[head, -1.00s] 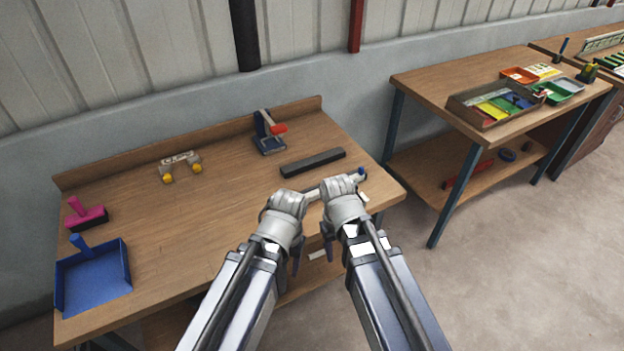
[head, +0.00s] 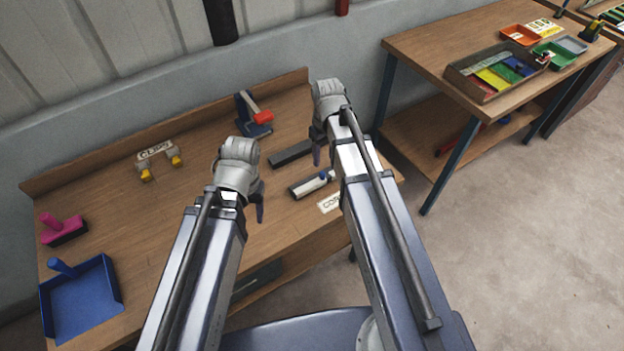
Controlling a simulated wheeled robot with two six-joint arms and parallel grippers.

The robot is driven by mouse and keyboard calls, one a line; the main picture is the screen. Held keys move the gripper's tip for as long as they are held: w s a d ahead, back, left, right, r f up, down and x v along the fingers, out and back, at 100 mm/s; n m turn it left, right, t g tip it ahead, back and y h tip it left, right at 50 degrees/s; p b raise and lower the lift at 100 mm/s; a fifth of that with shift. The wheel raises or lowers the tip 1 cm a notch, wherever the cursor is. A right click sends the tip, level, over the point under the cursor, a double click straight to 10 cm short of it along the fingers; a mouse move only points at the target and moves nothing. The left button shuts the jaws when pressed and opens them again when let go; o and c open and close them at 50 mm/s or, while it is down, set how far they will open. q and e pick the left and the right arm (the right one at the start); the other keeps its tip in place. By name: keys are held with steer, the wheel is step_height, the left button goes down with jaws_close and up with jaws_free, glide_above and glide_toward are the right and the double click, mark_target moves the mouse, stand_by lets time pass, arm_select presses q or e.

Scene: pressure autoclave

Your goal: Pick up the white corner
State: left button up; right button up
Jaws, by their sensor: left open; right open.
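I cannot clearly make out a white corner piece. A white label (head: 329,203) starting with "CO" is at the workbench's front right, partly hidden by my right arm. A pale bar-shaped item (head: 307,187) with a blue knob lies just behind it. My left gripper (head: 259,203) is open and empty above the middle of the bench, left of these items. My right gripper (head: 316,150) is open and empty above the bench's back right, beyond the pale item. My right forearm hides the bench's right end, so a small piece there could be covered.
The wooden workbench (head: 110,205) holds a blue dustpan (head: 82,300), a pink-handled brush (head: 64,232), a clips holder (head: 158,158), a dark bar (head: 291,153) and a blue-and-red tool (head: 256,117). A second table (head: 425,50) with trays stands right. The bench's left middle is clear.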

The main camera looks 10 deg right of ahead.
mark_target(323, 173)
arm_select(q)
steer(key=shift+f+b, duration=3.65)
steer(key=shift+f, duration=0.25)
arm_select(e)
steer(key=shift+a+f, duration=0.15)
steer(key=shift+f, duration=3.75)
steer(key=shift+r, duration=0.1)
arm_select(q)
steer(key=shift+r, duration=0.1)
arm_select(e)
jaws_close()
